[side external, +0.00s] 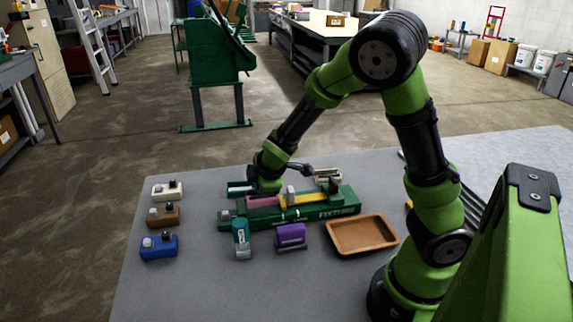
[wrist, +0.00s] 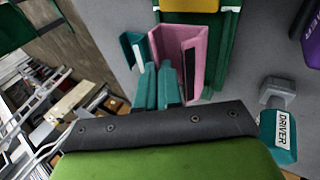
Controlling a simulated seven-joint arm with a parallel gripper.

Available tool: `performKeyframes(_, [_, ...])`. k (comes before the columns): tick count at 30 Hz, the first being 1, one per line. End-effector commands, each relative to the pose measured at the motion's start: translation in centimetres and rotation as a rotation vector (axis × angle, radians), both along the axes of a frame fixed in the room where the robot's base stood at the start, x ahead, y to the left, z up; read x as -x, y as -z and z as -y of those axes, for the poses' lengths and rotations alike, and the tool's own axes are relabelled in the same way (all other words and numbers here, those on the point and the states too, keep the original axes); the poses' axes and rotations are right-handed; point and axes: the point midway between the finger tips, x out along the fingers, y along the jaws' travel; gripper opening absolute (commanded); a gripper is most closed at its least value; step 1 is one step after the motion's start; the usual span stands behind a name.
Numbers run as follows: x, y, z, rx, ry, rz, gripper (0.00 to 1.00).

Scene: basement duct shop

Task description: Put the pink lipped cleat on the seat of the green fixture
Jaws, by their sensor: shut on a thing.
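The pink lipped cleat (side external: 263,201) is at the left end of the green fixture (side external: 338,211) in the side view. In the wrist view the cleat (wrist: 184,45) shows as a pink channel with upright walls, in line with the fixture's yellow strip (wrist: 198,5). My gripper (side external: 266,187) is over the cleat; its teal fingers (wrist: 160,75) are shut on the cleat's left wall in the wrist view. The fixture is marked "FIXT" and lies flat on the grey table. My gripper hides part of the cleat, and I cannot tell whether its underside touches the seat.
A teal driver (side external: 241,238) and a purple block (side external: 291,236) stand in front of the fixture. A brown tray (side external: 362,235) lies at right. White (side external: 167,191), brown (side external: 163,215) and blue (side external: 159,246) blocks line the left. A beige part (side external: 328,176) is behind the fixture.

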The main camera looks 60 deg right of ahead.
Motion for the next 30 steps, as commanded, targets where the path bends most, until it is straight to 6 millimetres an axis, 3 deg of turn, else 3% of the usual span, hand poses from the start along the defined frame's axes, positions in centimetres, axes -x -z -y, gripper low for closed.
performKeyframes(4, [0.0, 1.8, 0.1, 0.0, 0.002, -0.002, 0.0])
performKeyframes(16, [0.0, 2.2, 0.0, 0.0, 0.001, 0.0, 0.0])
performKeyframes(17, [0.0, 2.2, 0.0, 0.0, 0.0, 0.002, 0.1])
performKeyframes(21, [0.0, 2.2, 0.0, -0.001, 0.0, 0.001, 0.31])
performKeyframes(30, [0.0, 1.9, -0.1, -0.001, 0.0, 0.001, 0.31])
